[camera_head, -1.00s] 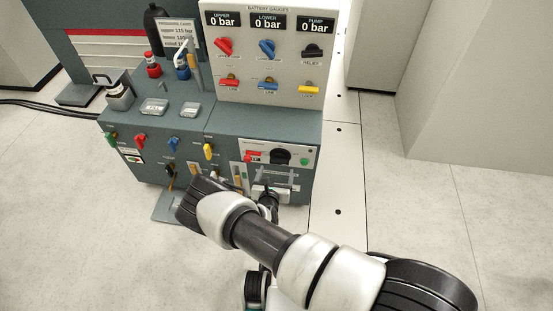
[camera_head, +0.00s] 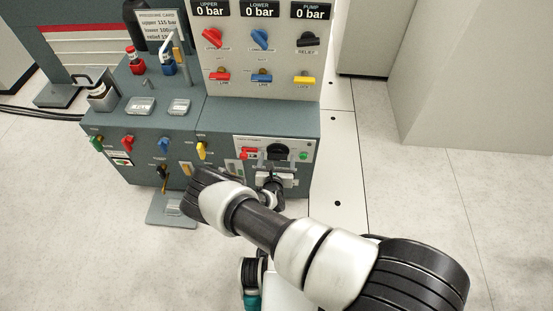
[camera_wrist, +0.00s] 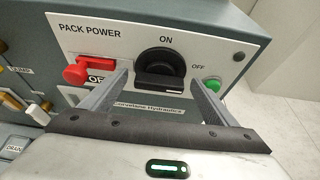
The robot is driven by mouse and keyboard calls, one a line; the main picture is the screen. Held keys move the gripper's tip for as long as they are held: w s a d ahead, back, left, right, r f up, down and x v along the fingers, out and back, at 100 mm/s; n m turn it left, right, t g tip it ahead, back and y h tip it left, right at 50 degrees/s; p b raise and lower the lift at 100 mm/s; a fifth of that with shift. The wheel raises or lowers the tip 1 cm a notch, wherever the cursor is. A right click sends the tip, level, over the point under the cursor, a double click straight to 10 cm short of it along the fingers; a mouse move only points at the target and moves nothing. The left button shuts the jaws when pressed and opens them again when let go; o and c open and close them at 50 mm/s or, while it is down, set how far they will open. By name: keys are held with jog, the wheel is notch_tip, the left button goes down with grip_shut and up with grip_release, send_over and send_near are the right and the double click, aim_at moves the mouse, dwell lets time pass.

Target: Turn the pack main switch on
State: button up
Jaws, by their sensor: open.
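The pack main switch is a black rotary knob (camera_wrist: 160,68) with a raised bar, on the light panel (camera_wrist: 85,42) marked PACK POWER. ON is printed above it and OFF to its right. The bar lies roughly level, with a white mark near its right end, on the OFF side. My gripper (camera_wrist: 160,78) is open, one finger on each side of the knob's front. I cannot tell whether the fingers touch it. In the head view the knob (camera_head: 278,151) shows just above my gripper (camera_head: 275,178).
A red handle (camera_wrist: 92,70) with an OFF label sits left of the knob; a green button (camera_wrist: 212,85) sits right, near my right finger. Yellow handles (camera_head: 201,150) and other valves are further left on the cabinet. Floor at right (camera_head: 430,220) is clear.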

jog(key=c, duration=1.1)
jog(key=shift+o, duration=0.2)
jog(key=shift+a, duration=0.1)
jog(key=n+b, duration=0.1)
jog(key=h+b, duration=0.1)
jog(key=n+h+b, duration=0.1)
jog(key=b, duration=0.1)
jog(key=shift+a+f+n, duration=0.25)
jog(key=shift+f+n, duration=0.05)
jog(key=shift+f, duration=0.05)
jog(key=n+h+b, duration=0.1)
jog(key=b, duration=0.2)
jog(key=shift+a+n, duration=0.15)
jog(key=shift+n, duration=0.25)
jog(key=n+h+b, duration=0.1)
jog(key=n+h, duration=0.1)
jog(key=n, duration=0.1)
jog(key=shift+a+t, duration=0.15)
jog(key=shift+t, duration=0.25)
jog(key=n, duration=0.1)
jog(key=n+t+h, duration=0.1)
jog(key=n, duration=0.1)
jog(key=shift+a+f, duration=0.1)
jog(key=shift+f, duration=0.2)
jog(key=shift+f+n+t+h, duration=0.15)
jog(key=shift+n+t+h, duration=0.35)
jog(key=shift+n, duration=1)
